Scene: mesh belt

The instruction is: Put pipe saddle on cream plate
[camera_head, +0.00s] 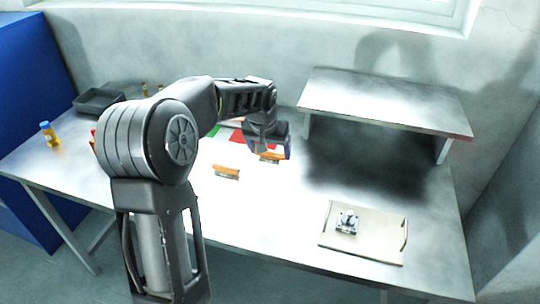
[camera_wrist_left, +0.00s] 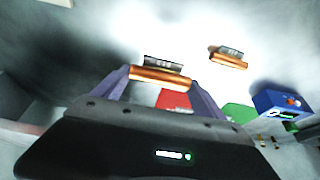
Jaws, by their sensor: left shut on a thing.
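My left gripper (camera_head: 270,154) is over the middle of the table. It is shut on an orange-copper piece with a grey bracket, which looks like the pipe saddle (camera_wrist_left: 160,70); it lies across between the purple fingers in the left wrist view. In the head view the fingers partly hide it, and I cannot tell its height above the table. A second, similar orange piece (camera_head: 226,172) lies on the table to the left; it also shows in the wrist view (camera_wrist_left: 228,57). The cream plate (camera_head: 378,240) lies at the front right, with a small silver part (camera_head: 347,221) on it.
A raised grey shelf (camera_head: 385,100) stands at the back right. Red (camera_head: 240,137) and green (camera_head: 214,132) patches lie behind the gripper. A dark tray (camera_head: 98,101) and a yellow bottle (camera_head: 49,134) are at the left. Table between gripper and plate is clear.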

